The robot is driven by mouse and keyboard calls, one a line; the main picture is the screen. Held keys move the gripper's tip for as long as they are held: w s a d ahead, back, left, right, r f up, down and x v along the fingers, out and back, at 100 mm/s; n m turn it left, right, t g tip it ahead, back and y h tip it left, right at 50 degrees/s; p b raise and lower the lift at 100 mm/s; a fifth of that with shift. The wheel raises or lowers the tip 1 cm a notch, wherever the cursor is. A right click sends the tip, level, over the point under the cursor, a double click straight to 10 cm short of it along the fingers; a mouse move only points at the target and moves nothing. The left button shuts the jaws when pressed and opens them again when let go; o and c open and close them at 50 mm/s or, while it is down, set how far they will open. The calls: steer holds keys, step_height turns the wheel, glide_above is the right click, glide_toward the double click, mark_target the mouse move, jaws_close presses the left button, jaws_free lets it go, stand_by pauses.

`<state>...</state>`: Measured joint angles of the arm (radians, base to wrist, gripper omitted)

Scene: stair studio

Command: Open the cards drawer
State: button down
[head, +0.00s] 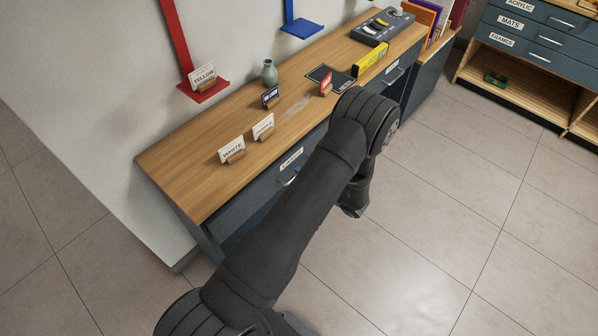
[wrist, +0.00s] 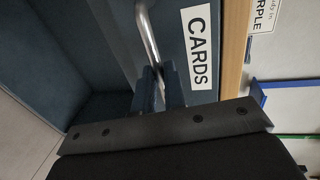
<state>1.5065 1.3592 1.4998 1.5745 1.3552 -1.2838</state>
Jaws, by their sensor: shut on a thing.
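The cards drawer has a dark blue front (wrist: 180,20) with a white "CARDS" label (wrist: 199,45) and a metal bar handle (wrist: 148,38) in the wrist view. In the head view its label (head: 291,158) and part of its handle (head: 288,181) show left of my arm. My gripper (wrist: 161,82) is shut on the handle near one end, its two dark fingers on either side of the bar. In the head view my arm hides the fingers. The drawer front sits by the wooden top's edge, and I see no open gap.
The wooden counter (head: 190,175) holds the white card (head: 231,148), the purple card, a green vase (head: 269,72), a yellow block (head: 370,57) and a grey device (head: 383,26). Another handle (head: 395,76) is further right. Tiled floor in front is clear.

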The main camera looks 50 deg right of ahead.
steer(key=f+v, duration=0.2)
steer(key=v, duration=0.7)
steer(key=f+v, duration=0.2)
steer(key=v, duration=0.7)
steer(key=shift+s, duration=0.7)
steer(key=shift+r, duration=0.15)
steer(key=c, duration=1.5)
jaws_free()
steer(key=v, duration=1.7)
steer(key=shift+s, duration=0.2)
steer(key=x, duration=1.7)
steer(key=shift+w, duration=0.3)
